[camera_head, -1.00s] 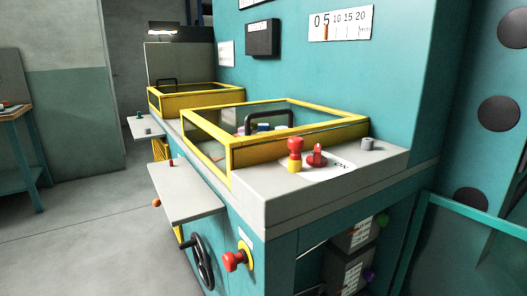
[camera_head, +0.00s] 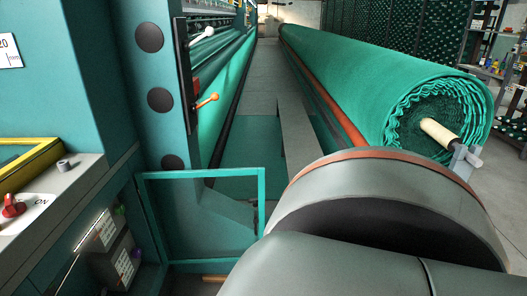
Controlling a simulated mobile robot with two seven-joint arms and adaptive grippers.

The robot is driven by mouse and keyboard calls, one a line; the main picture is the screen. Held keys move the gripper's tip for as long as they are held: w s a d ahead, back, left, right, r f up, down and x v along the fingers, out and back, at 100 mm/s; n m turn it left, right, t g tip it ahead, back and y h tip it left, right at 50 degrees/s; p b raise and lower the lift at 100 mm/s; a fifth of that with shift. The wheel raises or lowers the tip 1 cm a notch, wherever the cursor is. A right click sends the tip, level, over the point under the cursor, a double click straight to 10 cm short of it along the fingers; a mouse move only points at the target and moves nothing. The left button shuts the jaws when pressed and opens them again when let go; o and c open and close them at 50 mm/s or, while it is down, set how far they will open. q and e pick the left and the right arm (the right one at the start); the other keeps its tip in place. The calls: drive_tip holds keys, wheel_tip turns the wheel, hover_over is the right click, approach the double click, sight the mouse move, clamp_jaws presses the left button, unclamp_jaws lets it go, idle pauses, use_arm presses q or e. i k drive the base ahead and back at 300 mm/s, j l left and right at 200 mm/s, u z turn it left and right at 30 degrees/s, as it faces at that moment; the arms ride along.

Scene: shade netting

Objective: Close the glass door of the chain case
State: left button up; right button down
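The glass door (camera_head: 203,216) has a teal frame and stands open, swung out from the machine's side. Its left edge is by the machine and its free edge, with a dark fitting, is at the right. Left of it is the open compartment, likely the chain case (camera_head: 105,235), with white-labelled boxes and green and purple knobs inside. Neither gripper is in view. A large grey link of my own arm fills the lower right and covers the floor right of the door.
A big green netting roll (camera_head: 385,85) lies along the right. A grey walkway (camera_head: 262,90) runs back between it and the teal machine. An orange-tipped lever (camera_head: 207,101) sticks out above the door. The control top (camera_head: 50,190) with a red switch is at left.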

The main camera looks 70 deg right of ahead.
sight(140, 177)
drive_tip(key=k+l, duration=0.1)
drive_tip(key=l, duration=0.3)
drive_tip(key=k+l, duration=0.1)
drive_tip(key=l, duration=0.35)
drive_tip(key=k+l, duration=0.1)
drive_tip(key=l, duration=0.3)
drive_tip(key=k+l, duration=0.1)
drive_tip(key=l, duration=0.35)
drive_tip(key=k+l, duration=0.1)
drive_tip(key=l, duration=0.3)
drive_tip(key=k+l, duration=0.1)
drive_tip(key=l, duration=0.35)
drive_tip(key=k+l, duration=0.1)
drive_tip(key=l, duration=0.3)
drive_tip(key=k+l+u, duration=0.1)
drive_tip(key=l, duration=0.35)
